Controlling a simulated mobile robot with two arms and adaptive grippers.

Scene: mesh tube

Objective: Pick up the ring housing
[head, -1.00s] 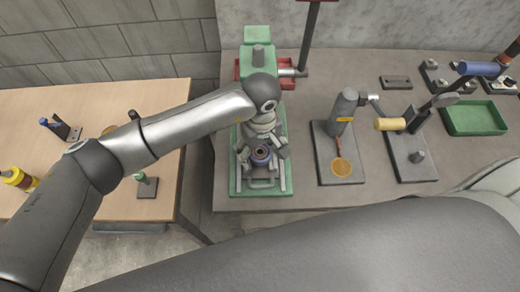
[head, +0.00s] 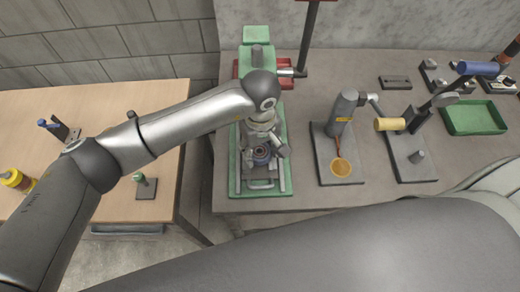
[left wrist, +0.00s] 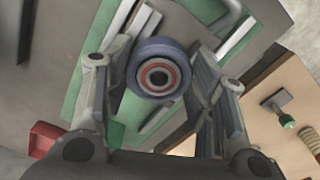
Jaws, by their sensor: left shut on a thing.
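The ring housing (head: 262,156) is a short blue-grey ring with a reddish inner ring and a dark centre hole. It also shows in the left wrist view (left wrist: 158,70), between the two fingers. My left gripper (head: 264,151) reaches down over the green press base (head: 240,190) and is shut on the ring housing. In the left wrist view its fingers (left wrist: 160,72) stand on both sides of the ring. Whether the ring touches the fixture below is hard to tell. My right gripper is not in view.
The green press column (head: 256,36) and a red bin (head: 240,72) stand behind my left gripper. A grey lever tool (head: 342,112) stands to the right, and a green tray (head: 474,118) lies farther right. A wooden table (head: 60,105) is at left, past a gap.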

